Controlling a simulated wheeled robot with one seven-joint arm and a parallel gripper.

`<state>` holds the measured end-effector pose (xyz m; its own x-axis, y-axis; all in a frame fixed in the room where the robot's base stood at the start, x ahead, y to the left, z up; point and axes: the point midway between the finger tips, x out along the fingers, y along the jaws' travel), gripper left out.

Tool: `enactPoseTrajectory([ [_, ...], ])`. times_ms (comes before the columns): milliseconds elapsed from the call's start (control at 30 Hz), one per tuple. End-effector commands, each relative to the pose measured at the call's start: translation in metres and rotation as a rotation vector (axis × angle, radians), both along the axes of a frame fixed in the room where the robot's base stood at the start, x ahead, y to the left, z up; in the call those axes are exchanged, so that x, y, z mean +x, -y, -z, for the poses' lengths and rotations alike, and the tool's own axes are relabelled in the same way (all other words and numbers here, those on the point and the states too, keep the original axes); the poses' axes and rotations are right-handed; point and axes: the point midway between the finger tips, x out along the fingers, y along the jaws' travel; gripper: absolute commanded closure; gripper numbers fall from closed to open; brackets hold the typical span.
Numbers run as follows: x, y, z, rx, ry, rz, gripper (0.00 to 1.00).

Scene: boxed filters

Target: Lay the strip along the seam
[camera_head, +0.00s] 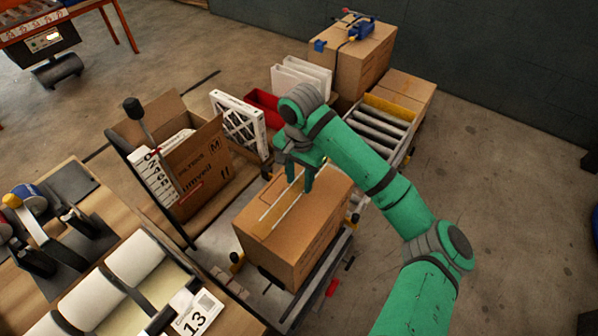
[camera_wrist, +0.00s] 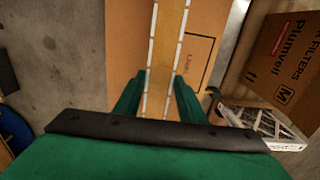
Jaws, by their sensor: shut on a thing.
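A closed cardboard box (camera_head: 312,236) stands in the middle of the head view. A tan strip (camera_head: 276,214) runs along its top between two thin white lines. In the wrist view the strip (camera_wrist: 168,45) stretches away from between my fingers, with broken white lines along both sides. My gripper (camera_head: 299,183) is over the far part of the box top, fingers pointing down, shut on the strip. In the wrist view my gripper (camera_wrist: 158,100) has a finger on each side of the strip. The seam is hidden, and I cannot tell how much of the strip touches the cardboard.
An open carton (camera_head: 198,160) and a white-framed filter (camera_head: 240,124) stand to the left. A roller conveyor (camera_head: 381,125) and a stacked box (camera_head: 352,62) are behind. A bench with white rolls (camera_head: 135,257) is at front left. Floor at the right is clear.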

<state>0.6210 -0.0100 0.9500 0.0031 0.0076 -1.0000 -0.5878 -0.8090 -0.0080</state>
Motion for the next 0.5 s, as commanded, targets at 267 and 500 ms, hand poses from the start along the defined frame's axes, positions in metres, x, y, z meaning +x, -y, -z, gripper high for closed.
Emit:
enactPoseTrajectory([
  [267, 0.000, 0.001, 0.028, 0.001, -0.002, 0.002, 0.77],
  [500, 0.000, 0.000, 0.041, 0.000, 0.000, 0.001, 0.77],
])
